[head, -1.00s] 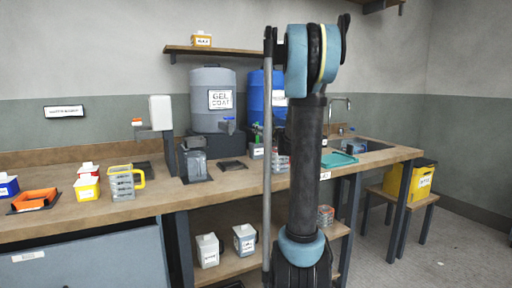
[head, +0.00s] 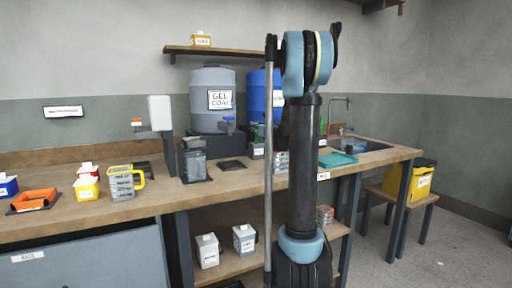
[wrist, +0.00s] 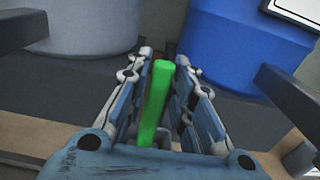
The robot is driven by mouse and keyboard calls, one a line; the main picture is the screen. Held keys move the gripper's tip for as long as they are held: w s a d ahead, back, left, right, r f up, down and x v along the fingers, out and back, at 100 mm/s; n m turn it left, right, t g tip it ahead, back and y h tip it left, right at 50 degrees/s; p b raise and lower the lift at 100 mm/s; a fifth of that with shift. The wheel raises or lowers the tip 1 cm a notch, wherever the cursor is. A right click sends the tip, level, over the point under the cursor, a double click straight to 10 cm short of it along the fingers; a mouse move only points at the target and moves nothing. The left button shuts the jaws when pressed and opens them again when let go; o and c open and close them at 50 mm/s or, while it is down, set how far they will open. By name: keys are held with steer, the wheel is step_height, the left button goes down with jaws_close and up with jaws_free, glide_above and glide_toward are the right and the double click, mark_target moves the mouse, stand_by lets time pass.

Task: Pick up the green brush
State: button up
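The green brush (wrist: 155,100) shows in the wrist view as a bright green handle between the two fingers of my gripper (wrist: 167,75). The fingers are drawn in close along both sides of the handle, and the gripper looks shut on it. The brush's bristle end is hidden. In the head view my arm hides the gripper. A thin green strip (head: 322,122) shows just right of the arm, above the bench; it looks like part of the brush.
Behind the gripper stand a grey gel coat barrel (head: 212,100) and a blue barrel (head: 257,96). Clear containers (head: 281,161) and a teal tray (head: 338,160) are on the bench (head: 230,187). A yellow-handled jug (head: 122,183) is at left.

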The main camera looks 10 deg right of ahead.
jaws_close()
step_height(320, 180, up, 10)
steer(key=shift+r, duration=0.1)
stand_by(0.5)
stand_by(0.8)
